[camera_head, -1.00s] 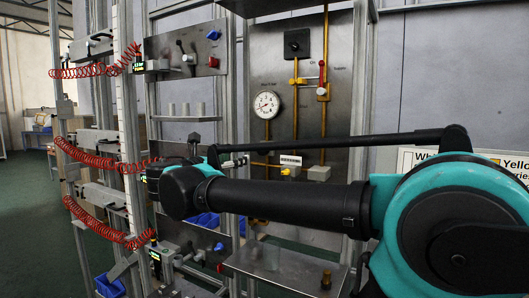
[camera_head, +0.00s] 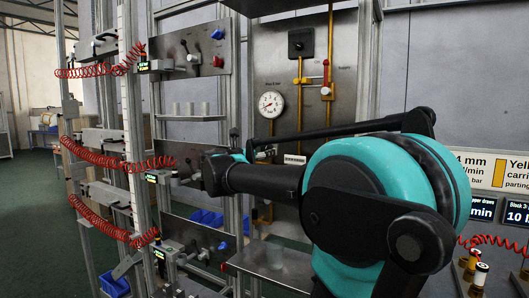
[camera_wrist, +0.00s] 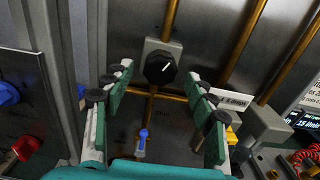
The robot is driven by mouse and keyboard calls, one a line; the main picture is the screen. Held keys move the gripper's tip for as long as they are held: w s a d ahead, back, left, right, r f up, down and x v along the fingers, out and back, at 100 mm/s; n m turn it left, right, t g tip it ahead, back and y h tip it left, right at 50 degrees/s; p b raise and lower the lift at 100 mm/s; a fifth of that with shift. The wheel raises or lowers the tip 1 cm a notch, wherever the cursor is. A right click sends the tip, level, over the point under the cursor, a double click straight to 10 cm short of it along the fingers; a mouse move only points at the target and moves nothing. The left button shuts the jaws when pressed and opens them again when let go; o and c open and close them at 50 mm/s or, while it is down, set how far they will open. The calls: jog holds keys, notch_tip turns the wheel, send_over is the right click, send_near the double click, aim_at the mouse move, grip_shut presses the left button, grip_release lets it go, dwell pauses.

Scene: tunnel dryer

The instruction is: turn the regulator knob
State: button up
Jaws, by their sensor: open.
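The regulator knob (camera_wrist: 159,68) is round and black with a white pointer line. It sits on a grey block on the yellow piping in the wrist view, and the line slants toward the upper right. My gripper (camera_wrist: 159,77) is open and empty. Its two green-padded fingers stand left and right, with the knob seen between and just beyond their tips. I see no contact with the knob. In the head view my arm hides the gripper, and I cannot make out this knob there.
A small blue valve handle (camera_wrist: 143,138) sits below the knob. A grey panel with blue and red knobs (camera_wrist: 8,92) is at the left. A grey block (camera_wrist: 262,122) with a label is to the right. A round gauge (camera_head: 271,104) and red valve (camera_head: 325,75) are on the panel.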

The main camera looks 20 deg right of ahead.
jog(key=shift+x, duration=1.05)
jog(key=c, duration=1.1)
jog(key=shift+c, duration=0.3)
